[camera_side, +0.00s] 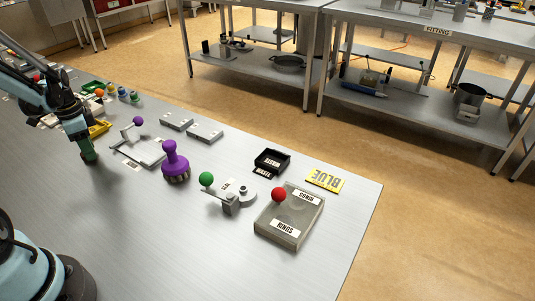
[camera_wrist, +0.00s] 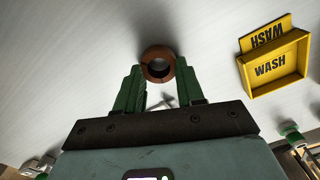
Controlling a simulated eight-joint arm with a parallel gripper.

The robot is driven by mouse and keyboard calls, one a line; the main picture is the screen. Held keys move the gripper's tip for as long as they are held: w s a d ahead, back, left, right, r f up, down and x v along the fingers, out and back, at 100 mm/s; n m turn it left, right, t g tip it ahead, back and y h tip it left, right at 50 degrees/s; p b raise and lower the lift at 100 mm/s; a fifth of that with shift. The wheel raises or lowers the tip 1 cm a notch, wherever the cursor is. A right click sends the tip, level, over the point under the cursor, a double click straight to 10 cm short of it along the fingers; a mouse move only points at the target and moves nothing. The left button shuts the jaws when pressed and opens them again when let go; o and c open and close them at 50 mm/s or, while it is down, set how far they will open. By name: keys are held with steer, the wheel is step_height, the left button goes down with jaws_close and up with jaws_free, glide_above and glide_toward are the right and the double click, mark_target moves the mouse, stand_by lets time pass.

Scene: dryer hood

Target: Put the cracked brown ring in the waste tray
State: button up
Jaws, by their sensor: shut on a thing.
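A brown ring (camera_wrist: 157,52) sits between the green fingertips of my gripper (camera_wrist: 158,78) in the wrist view. The fingers are shut on its sides. In the side view my gripper (camera_side: 89,155) points down low over the left part of the table, and the ring cannot be made out there. I cannot tell whether the ring touches the table. The black waste tray (camera_side: 272,159) stands near the table's far right edge, well to the right of my gripper, and looks empty.
A yellow wash tray (camera_wrist: 275,66) lies right of the ring. Between my gripper and the waste tray stand a silver purple-knobbed device (camera_side: 145,152), a purple-handled tool (camera_side: 175,160) and grey blocks (camera_side: 205,133). A green-knobbed lever (camera_side: 230,198) and rings box (camera_side: 290,215) stand nearer. The front table is clear.

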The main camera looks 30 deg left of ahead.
steer(key=shift+r, duration=0.4)
step_height(320, 180, up, 3)
steer(key=shift+f, duration=0.2)
steer(key=w+d+r+n, duration=0.2)
steer(key=d+r, duration=0.3)
steer(key=d, duration=0.5)
steer(key=w+d+r+n, duration=0.15)
steer(key=d+r, duration=0.25)
steer(key=d, duration=0.7)
steer(key=w+d+r+n, duration=0.15)
steer(key=d+r, duration=0.35)
steer(key=d, duration=0.5)
steer(key=s+a+f+n, duration=0.1)
steer(key=a+f+n, duration=0.3)
steer(key=a, duration=0.6)
steer(key=s+a+f+n, duration=0.2)
steer(key=a+f+n, duration=0.2)
steer(key=a, duration=0.7)
steer(key=s+a+f+n, duration=0.2)
steer(key=a+f+n, duration=0.3)
steer(key=a, duration=0.5)
steer(key=shift+s+a+f, duration=0.15)
steer(key=shift+a+f, duration=0.05)
steer(key=shift+s+a+f, duration=0.1)
steer(key=shift+a+f, duration=0.15)
steer(key=shift+f, duration=1.9)
steer(key=shift+f, duration=0.1)
